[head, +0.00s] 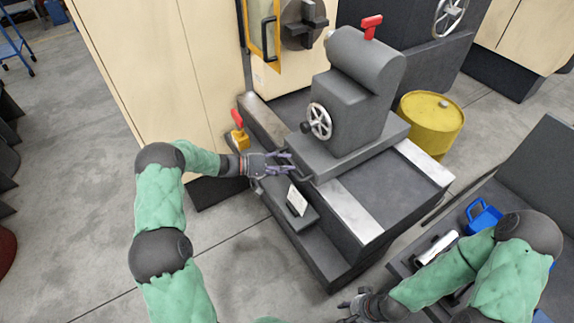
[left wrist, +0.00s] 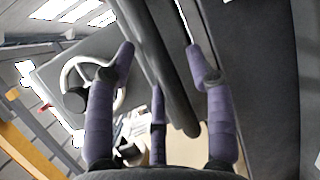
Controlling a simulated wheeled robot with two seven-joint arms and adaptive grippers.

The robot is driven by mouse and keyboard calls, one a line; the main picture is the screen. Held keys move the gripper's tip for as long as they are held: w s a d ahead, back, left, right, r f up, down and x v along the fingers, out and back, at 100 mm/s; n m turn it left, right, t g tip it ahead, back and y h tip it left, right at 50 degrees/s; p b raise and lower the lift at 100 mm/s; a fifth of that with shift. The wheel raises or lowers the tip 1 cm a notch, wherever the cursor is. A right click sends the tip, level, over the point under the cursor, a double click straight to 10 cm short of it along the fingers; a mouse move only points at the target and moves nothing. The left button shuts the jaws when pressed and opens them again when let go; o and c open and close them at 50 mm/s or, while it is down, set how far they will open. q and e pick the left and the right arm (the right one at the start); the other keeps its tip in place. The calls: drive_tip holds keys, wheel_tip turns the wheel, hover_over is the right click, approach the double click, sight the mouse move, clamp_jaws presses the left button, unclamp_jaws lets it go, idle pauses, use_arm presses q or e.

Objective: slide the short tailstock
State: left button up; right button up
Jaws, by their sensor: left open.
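The short tailstock (head: 350,105) is a grey block with a rounded top and a red lever (head: 371,25), standing on the rails of the lathe bed (head: 350,207). A handwheel (head: 319,121) is on its near left side. A dark bar handle (head: 301,179) sticks out low on its near side. My left gripper (head: 288,162) is open at this handle. In the left wrist view the dark bar (left wrist: 165,75) runs between the spread fingers, with gaps on both sides. My right gripper (head: 362,305) is low at the bottom edge, empty as far as I see, its fingers small and unclear.
A yellow barrel (head: 430,123) stands behind the lathe on the right. A yellow and red lever (head: 239,133) is near my left wrist. A white card (head: 297,200) stands on the lathe's front ledge. A blue container (head: 482,216) lies on the right.

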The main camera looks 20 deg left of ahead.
use_arm(q)
drive_tip(key=v, duration=1.1)
drive_tip(key=s+d+f+g+y, duration=0.35)
drive_tip(key=s+d+f, duration=0.35)
drive_tip(key=f, duration=0.3)
drive_tip(key=s+d+f+g+y, duration=0.2)
drive_tip(key=s+d+f+g, duration=0.2)
drive_tip(key=s+d+f, duration=0.4)
drive_tip(key=s+d+f+m+g+y, duration=0.2)
drive_tip(key=s+d+f+y, duration=0.15)
drive_tip(key=s+f, duration=0.55)
drive_tip(key=s+d+r+m+t+y, duration=0.1)
drive_tip(key=s+d+r+m+t, duration=0.1)
drive_tip(key=s+d+r, duration=0.2)
drive_tip(key=shift+s+d+r, duration=0.15)
drive_tip(key=shift+s+d, duration=0.1)
drive_tip(key=shift+d, duration=0.4)
